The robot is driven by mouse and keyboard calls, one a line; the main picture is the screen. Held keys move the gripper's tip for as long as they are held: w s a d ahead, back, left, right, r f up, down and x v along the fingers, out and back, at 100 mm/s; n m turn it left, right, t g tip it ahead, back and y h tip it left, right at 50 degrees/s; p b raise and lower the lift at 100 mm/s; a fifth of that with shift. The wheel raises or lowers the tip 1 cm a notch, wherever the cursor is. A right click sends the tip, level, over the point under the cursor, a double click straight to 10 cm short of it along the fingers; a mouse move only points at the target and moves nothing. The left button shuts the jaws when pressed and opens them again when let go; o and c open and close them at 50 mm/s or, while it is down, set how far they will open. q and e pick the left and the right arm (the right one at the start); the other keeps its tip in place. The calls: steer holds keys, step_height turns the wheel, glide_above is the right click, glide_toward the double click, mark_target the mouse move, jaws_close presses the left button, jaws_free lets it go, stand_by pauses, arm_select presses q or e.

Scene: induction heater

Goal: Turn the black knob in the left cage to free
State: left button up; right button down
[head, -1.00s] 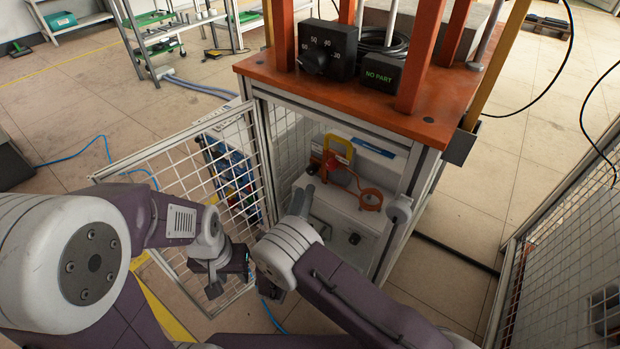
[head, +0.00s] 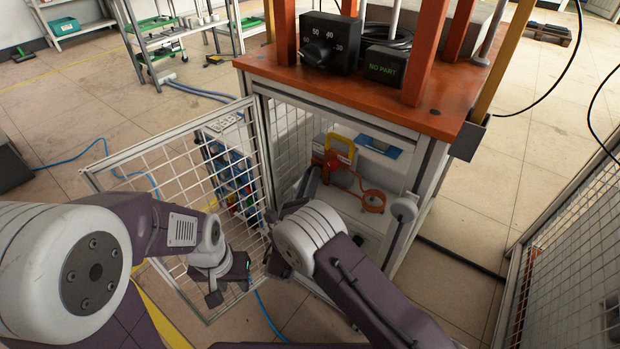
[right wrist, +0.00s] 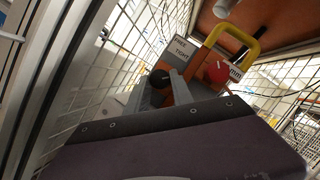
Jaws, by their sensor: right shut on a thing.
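In the right wrist view the black knob (right wrist: 159,78) sits on a grey and orange unit, near a plate (right wrist: 181,48) lettered FREE and TIGHT. My right gripper (right wrist: 163,86) is shut on the knob, one finger on each side. Which label the knob points to cannot be told. In the head view my right gripper (head: 309,180) reaches into the open cage beside the orange unit (head: 334,168), and its arm hides the knob. My left gripper (head: 229,283) hangs in front of the swung-open mesh door, fingers apart and empty.
The mesh door (head: 100,188) stands open at the left. An orange table top (head: 440,121) with a black dial box (head: 329,42) and a NO PART box (head: 384,69) is above the cage. A mesh fence (head: 570,235) stands at the right.

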steer(key=n+y+p, duration=0.1)
steer(key=n+p, duration=0.1)
steer(key=p, duration=0.3)
steer(key=r+n+g+p, duration=0.1)
steer(key=n+p, duration=0.2)
steer(key=p, duration=0.1)
steer(key=shift+s+d+r+n+g+y+p, duration=0.1)
steer(key=shift+r+n+g+y+p, duration=0.05)
steer(key=shift+n+g+y+p, duration=0.2)
steer(key=n+g+p, duration=0.1)
steer(key=n+p, duration=0.2)
steer(key=p, duration=0.1)
steer(key=n+g+p, duration=0.2)
steer(key=n+p, duration=0.1)
steer(key=p, duration=0.1)
steer(key=shift+y+p, duration=0.25)
steer(key=shift+p, duration=0.15)
steer(key=shift+n+g+p, duration=0.55)
steer(key=shift+n+p, duration=0.35)
steer(key=shift+n, duration=0.25)
steer(key=shift+n+g+h+p, duration=0.5)
steer(key=shift+n+p, duration=0.15)
steer(key=shift+n, duration=0.45)
steer(key=c, duration=1.4)
jaws_free()
